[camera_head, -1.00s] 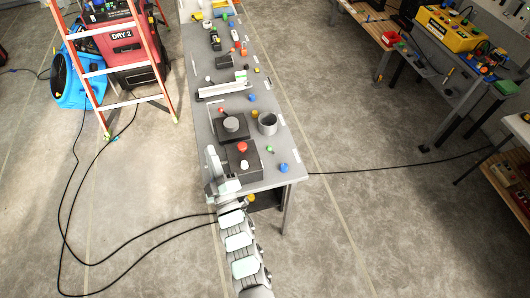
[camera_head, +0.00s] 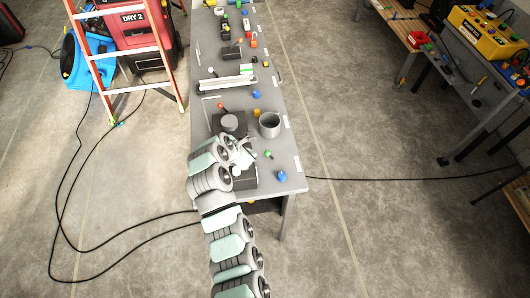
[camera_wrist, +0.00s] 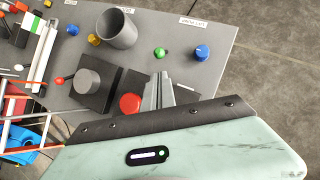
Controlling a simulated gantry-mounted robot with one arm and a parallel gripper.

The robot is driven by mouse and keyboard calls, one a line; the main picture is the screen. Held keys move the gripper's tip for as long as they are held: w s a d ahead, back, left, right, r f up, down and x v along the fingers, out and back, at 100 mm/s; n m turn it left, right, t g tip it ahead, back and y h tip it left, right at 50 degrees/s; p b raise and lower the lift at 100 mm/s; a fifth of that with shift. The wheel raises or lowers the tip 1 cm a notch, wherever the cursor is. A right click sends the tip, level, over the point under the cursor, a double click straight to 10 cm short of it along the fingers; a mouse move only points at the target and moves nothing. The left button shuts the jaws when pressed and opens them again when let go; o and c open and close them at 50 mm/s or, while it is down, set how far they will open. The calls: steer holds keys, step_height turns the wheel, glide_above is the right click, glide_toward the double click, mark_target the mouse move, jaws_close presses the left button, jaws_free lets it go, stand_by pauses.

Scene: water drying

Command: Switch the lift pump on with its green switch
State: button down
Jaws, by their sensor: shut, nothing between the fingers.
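A small green knob (camera_head: 268,153) sits on the grey bench near its right edge, with a blue knob (camera_head: 282,175) close by. In the wrist view the green knob (camera_wrist: 159,52) stands beyond my fingertips, and the blue knob (camera_wrist: 202,52) is to its right. I cannot tell which part is the lift pump's switch. My gripper (camera_wrist: 160,82) is shut and empty, above the bench, beside a red button (camera_wrist: 130,104) on a dark box. In the head view my gripper (camera_head: 246,153) is over that box, and my arm hides the red button.
A grey cup (camera_head: 270,125) and a dark block with a round grey knob (camera_head: 230,122) stand just beyond my gripper. A white rail (camera_head: 226,84) lies farther along the bench. An orange ladder (camera_head: 168,45) stands left. A yellow case (camera_head: 487,30) is on the right bench.

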steer(key=shift+s, duration=0.15)
steer(key=shift+w+d+f, duration=0.2)
steer(key=shift+w+f, duration=0.15)
steer(key=shift+f, duration=0.1)
steer(key=x, duration=0.7)
steer(key=shift+s+f+p, duration=0.1)
steer(key=shift+s+p, duration=0.05)
steer(key=shift+p, duration=0.2)
steer(key=shift+w+f, duration=0.1)
steer(key=shift+w, duration=0.15)
steer(key=shift+w+d+f, duration=0.25)
steer(key=shift+d+f, duration=0.05)
steer(key=shift+f, duration=0.25)
steer(key=shift+r+p, duration=0.15)
steer(key=shift+p, duration=0.45)
